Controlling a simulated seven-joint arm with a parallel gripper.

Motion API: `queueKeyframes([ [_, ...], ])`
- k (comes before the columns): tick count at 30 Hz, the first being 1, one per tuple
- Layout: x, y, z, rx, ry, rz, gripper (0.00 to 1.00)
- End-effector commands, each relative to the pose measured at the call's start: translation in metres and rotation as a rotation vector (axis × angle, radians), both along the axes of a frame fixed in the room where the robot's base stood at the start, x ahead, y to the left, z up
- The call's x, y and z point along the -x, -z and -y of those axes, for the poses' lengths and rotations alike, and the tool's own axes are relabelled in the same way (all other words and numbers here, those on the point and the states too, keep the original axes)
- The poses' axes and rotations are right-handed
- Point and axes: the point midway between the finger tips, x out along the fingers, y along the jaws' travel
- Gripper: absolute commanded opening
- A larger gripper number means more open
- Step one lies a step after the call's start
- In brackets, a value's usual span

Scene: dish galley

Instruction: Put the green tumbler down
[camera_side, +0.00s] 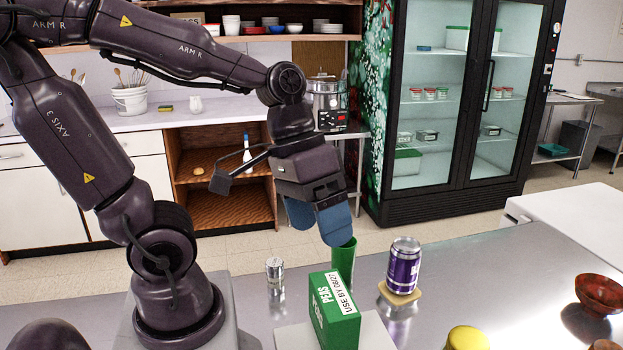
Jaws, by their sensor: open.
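The green tumbler (344,262) stands upright on the steel counter, partly hidden behind the green peas box. My gripper (319,230) is open, with its blue fingers pointing down above and to the left of the tumbler. One fingertip overlaps the tumbler's rim in the picture; I cannot tell whether it touches or reaches inside. Nothing shows held between the fingers. The tumbler's base is hidden by the box.
The peas box (335,312) stands on a white board (375,335). A purple can (403,266) stands on a tan coaster (400,295) to the right. A small metal shaker (274,271) is left. A yellow lid (466,338) and red-brown bowl (600,294) are further right.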

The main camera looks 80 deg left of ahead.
Motion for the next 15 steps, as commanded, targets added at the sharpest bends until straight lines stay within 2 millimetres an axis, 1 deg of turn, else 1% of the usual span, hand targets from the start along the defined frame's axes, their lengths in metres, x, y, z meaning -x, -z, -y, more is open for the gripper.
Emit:
queueKeyframes([
  [1, 0.001, -0.011, -0.006, -0.091, 0.052, 0.089, 0.86],
  [3, 0.001, -0.023, -0.015, -0.195, 0.098, 0.183, 0.86],
  [6, 0.001, -0.036, -0.024, -0.291, 0.14, 0.276, 0.86],
  [9, 0.0, -0.042, -0.028, -0.335, 0.156, 0.318, 0.86],
  [15, 0.0, -0.042, -0.029, -0.343, 0.159, 0.321, 0.86],
])
